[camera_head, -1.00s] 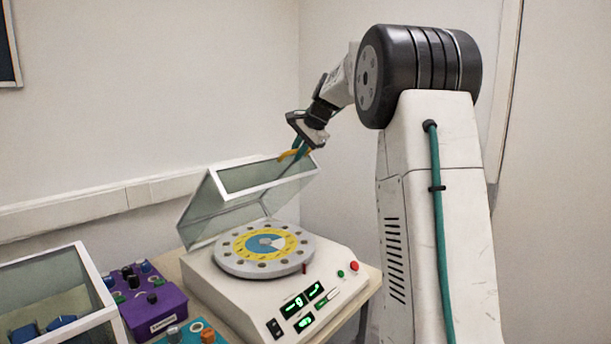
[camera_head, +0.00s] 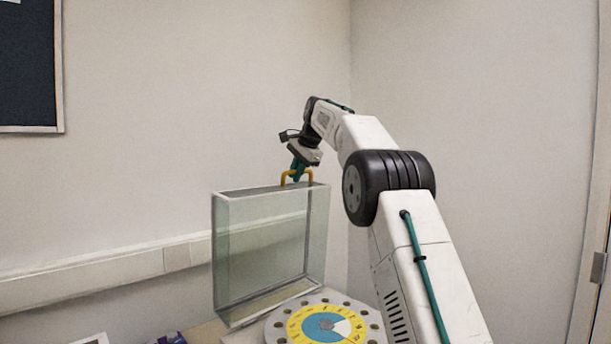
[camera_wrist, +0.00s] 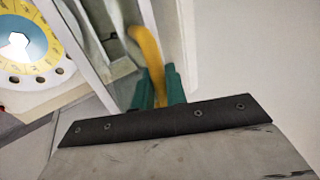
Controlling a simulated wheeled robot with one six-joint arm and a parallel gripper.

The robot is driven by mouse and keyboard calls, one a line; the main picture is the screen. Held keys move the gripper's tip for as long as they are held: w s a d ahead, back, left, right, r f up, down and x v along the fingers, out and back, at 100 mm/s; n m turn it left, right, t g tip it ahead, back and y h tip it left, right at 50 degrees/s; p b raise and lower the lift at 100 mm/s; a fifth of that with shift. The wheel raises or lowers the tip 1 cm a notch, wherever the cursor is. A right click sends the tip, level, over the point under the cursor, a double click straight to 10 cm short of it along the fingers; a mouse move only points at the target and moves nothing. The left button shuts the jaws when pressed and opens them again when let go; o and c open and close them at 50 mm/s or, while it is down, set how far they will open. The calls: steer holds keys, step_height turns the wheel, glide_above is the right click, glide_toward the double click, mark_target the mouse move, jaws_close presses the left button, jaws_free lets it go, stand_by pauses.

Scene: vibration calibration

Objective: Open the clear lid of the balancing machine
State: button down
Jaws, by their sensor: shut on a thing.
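The clear lid (camera_head: 262,250) of the balancing machine stands about upright at the back of the machine in the head view. Its yellow handle (camera_head: 284,178) is on the top edge. My gripper (camera_head: 297,175) is at that handle, with its teal fingers shut on it. The wrist view shows the yellow handle (camera_wrist: 148,55) between the two teal fingers (camera_wrist: 159,88). The machine's round plate (camera_head: 320,323), with a yellow ring and blue centre, lies uncovered in front of the lid. The machine's front panel is out of the head view.
A wall with a pale trunking rail (camera_head: 110,272) runs behind the lid. A dark board (camera_head: 28,65) hangs at the upper left. A bit of a purple box (camera_head: 172,338) shows at the bottom edge. The air left of the lid is clear.

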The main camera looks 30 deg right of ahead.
steer(key=shift+w+a, duration=0.3)
steer(key=shift+w, duration=0.6)
steer(key=c, duration=1.5)
jaws_free()
steer(key=shift+s, duration=0.1)
steer(key=shift+d, duration=0.1)
